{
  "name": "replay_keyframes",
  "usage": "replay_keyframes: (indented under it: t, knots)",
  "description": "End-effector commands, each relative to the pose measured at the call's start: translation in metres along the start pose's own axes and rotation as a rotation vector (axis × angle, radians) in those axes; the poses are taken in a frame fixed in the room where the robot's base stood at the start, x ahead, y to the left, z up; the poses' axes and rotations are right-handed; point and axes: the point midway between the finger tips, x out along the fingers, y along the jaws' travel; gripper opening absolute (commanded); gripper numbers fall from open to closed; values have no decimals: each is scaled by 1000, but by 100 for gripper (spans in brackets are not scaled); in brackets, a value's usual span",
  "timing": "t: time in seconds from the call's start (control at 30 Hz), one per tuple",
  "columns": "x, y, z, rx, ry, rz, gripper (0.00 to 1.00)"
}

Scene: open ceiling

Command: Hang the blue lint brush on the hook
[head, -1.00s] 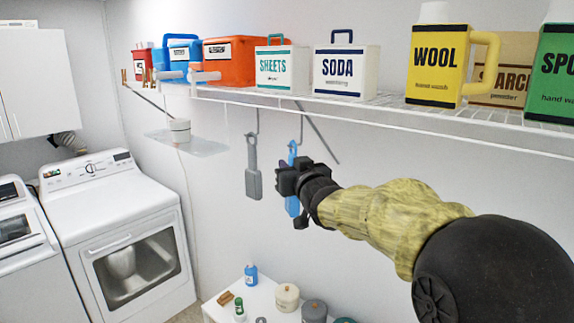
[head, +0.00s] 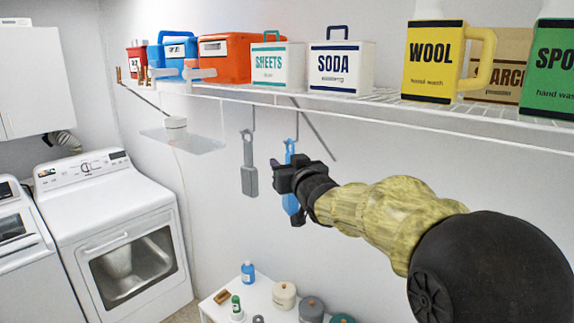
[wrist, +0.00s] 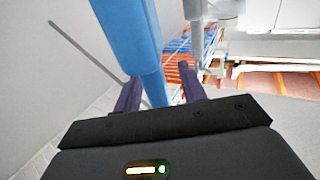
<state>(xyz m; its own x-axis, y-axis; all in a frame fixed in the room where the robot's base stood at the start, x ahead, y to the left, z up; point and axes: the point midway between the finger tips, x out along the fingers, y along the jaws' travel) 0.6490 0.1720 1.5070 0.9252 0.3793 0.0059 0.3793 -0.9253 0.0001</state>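The blue lint brush (head: 290,202) is upright in front of the wall, partly hidden behind my gripper (head: 276,172). Its narrow top end is at the lower end of a thin hook (head: 297,122) that hangs from the shelf; whether the hook passes through its hole is too small to tell. In the wrist view the blue brush (wrist: 130,40) comes down from the top and ends between my two dark fingers (wrist: 160,92). The fingers stand apart, with a visible gap on the right side of the brush.
A grey brush (head: 249,170) hangs on another hook just left. The wire shelf (head: 390,101) above carries boxes and jugs. A slanted bracket (head: 318,135) is right of the hook. A low white table (head: 262,303) with bottles and jars stands below; a washer (head: 115,235) is at left.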

Motion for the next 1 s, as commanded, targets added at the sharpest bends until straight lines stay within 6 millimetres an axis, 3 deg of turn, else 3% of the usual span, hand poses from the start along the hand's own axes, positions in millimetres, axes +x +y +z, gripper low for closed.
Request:
replay_keyframes:
  t: [0.37, 1.0]
  knots:
    - [-11, 0, 1, 0, 1, 1, 41]
    - [-112, 0, 1, -1, 2, 1, 41]
